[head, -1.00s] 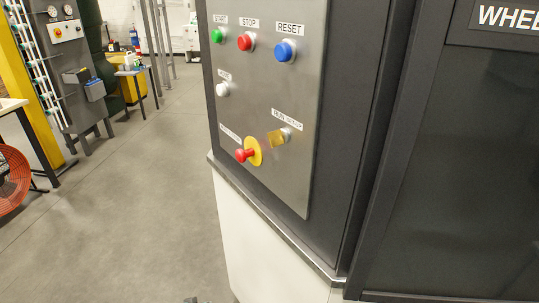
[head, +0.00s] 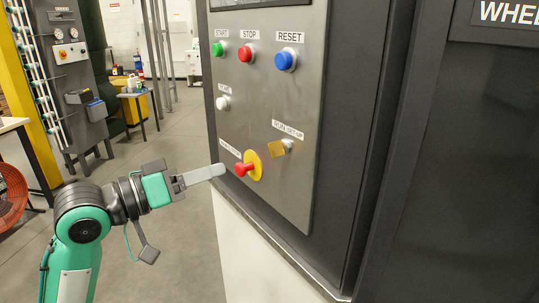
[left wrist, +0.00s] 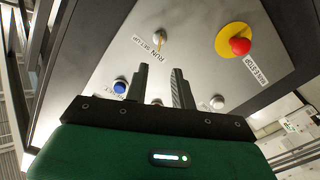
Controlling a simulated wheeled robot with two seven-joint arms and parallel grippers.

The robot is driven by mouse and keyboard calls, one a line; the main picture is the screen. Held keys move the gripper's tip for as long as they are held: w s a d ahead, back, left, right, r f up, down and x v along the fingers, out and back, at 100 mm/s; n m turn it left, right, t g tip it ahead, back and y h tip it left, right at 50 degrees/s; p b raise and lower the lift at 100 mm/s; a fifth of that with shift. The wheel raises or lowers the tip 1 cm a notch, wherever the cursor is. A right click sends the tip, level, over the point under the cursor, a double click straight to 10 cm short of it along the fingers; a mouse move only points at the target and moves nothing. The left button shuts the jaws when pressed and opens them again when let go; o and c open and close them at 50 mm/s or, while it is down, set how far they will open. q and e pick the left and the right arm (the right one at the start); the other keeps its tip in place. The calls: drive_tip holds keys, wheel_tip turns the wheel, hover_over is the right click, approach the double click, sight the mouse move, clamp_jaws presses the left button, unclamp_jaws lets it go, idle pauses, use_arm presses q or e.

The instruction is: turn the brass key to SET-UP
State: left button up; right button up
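The brass key (head: 277,150) sits in its switch on the grey control panel, under the RUN SET-UP label (head: 288,130). Its flat bow shows left of the round lock in the head view. In the left wrist view the key (left wrist: 160,44) is near the top, seen almost edge-on beyond the fingers. My left gripper (head: 218,171) is at the panel's lower left, left of the key and apart from it. Its two fingers (left wrist: 160,76) stand apart in the left wrist view with nothing between them. My right gripper is not in view.
The red emergency-stop knob (head: 243,169) on its yellow disc lies between my left gripper and the key. Green, red, blue (head: 286,59) and white (head: 223,103) buttons sit higher on the panel. Open floor (head: 175,220) lies left of the machine.

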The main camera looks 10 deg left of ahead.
sight(270, 152)
use_arm(q)
drive_tip(key=p+x, duration=0.4)
drive_tip(key=x, duration=0.8)
drive_tip(key=shift+w+d+r, duration=0.1)
drive_tip(key=shift+w+d, duration=0.05)
drive_tip(key=shift+w, duration=0.05)
drive_tip(key=shift+w+d, duration=0.45)
drive_tip(key=shift+d, duration=0.05)
clamp_jaws()
